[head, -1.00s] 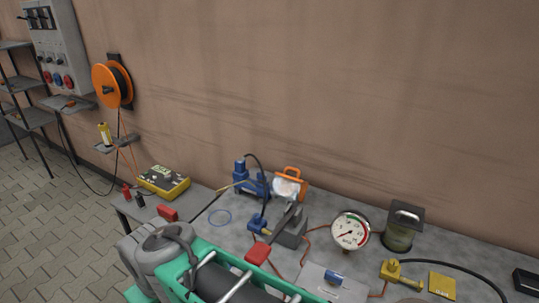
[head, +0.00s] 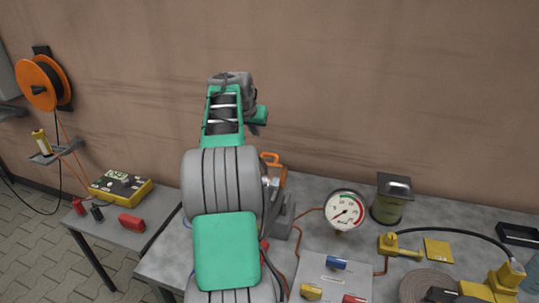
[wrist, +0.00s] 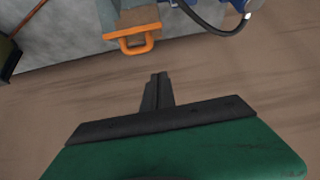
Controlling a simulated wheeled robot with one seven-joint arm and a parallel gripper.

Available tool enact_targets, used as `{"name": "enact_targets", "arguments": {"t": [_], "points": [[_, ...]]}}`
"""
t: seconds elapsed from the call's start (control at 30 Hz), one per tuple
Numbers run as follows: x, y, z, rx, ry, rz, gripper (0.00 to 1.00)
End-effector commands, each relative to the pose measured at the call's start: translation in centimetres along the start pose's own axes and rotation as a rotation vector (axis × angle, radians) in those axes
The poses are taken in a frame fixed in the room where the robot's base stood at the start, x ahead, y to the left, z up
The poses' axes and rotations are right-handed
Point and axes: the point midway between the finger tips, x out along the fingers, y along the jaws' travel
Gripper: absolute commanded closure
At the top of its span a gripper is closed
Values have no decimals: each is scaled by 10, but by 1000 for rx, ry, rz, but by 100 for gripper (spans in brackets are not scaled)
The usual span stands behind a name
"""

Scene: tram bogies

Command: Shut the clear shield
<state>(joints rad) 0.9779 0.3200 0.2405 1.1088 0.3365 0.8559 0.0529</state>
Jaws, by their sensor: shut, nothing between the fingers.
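The clear shield is mostly hidden behind my arm in the head view. Its orange handle (head: 273,163) shows just right of my arm, above a grey bench machine (head: 283,215). In the wrist view the orange handle (wrist: 135,43) is at the top, left of centre, joined to a tan-looking panel (wrist: 132,20). I cannot tell the shield's exact angle. My gripper (wrist: 160,76) is shut and empty, with its fingertips apart from the handle and pointing towards that side. The gripper's fingers are not clear in the head view.
The bench (head: 365,257) also holds a dial gauge (head: 344,209), a lidded jar (head: 391,198) and a yellow fitting with a black hose (head: 392,244). The wall (head: 400,90) is close behind. A yellow tester (head: 120,187) sits on the left table.

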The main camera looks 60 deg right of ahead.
Motion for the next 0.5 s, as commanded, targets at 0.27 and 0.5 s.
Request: {"name": "enact_targets", "arguments": {"t": [0.27,0.5], "points": [[36,39,-22,73,22,44,100],[82,42,-23,72,22,43,100]]}}
